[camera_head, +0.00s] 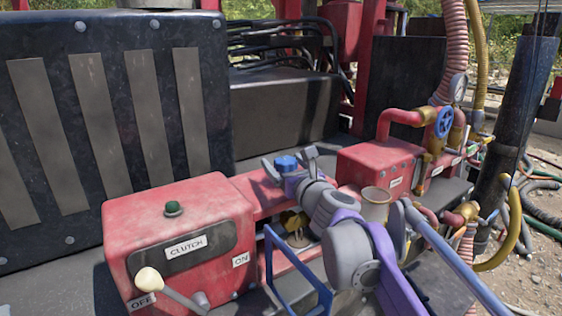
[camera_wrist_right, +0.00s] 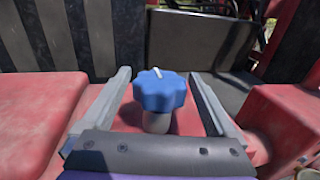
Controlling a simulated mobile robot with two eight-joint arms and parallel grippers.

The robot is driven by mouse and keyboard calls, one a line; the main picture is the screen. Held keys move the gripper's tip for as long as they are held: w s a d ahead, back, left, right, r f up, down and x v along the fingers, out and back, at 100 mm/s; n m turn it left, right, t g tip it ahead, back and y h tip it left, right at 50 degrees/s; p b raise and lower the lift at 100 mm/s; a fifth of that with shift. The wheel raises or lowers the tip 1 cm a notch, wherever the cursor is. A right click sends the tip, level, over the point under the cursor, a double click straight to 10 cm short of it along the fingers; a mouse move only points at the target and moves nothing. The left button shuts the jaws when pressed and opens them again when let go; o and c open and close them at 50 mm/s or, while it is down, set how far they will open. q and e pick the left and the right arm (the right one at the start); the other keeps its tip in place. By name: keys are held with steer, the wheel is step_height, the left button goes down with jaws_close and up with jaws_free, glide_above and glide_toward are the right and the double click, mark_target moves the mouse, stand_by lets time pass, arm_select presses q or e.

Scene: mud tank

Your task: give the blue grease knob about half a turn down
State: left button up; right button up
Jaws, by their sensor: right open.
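The blue grease knob (camera_head: 286,163) is a lobed cap on a pale stem, upright on the red machine body. In the right wrist view the knob (camera_wrist_right: 160,90) sits between my two jaws, with a white mark on its top. My right gripper (camera_head: 289,166) is open around the knob. In the wrist view there is a visible gap between the knob and the jaw (camera_wrist_right: 210,100) on each side. My right arm hides part of the machine below the knob in the head view. My left gripper is not in view.
A red clutch box (camera_head: 180,230) with a cream-knobbed lever (camera_head: 150,281) stands to the left. A red pump block (camera_head: 375,168) and a blue valve wheel (camera_head: 445,122) stand to the right. A dark ribbed tank wall (camera_head: 110,120) rises behind. A blue frame (camera_head: 297,275) stands in front.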

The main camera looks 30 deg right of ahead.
mark_target(290, 169)
steer(key=s, duration=0.6)
steer(key=s+a+b, duration=0.1)
steer(key=s, duration=0.2)
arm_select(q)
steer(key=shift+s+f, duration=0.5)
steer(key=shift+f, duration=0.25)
arm_select(e)
steer(key=shift+w, duration=0.1)
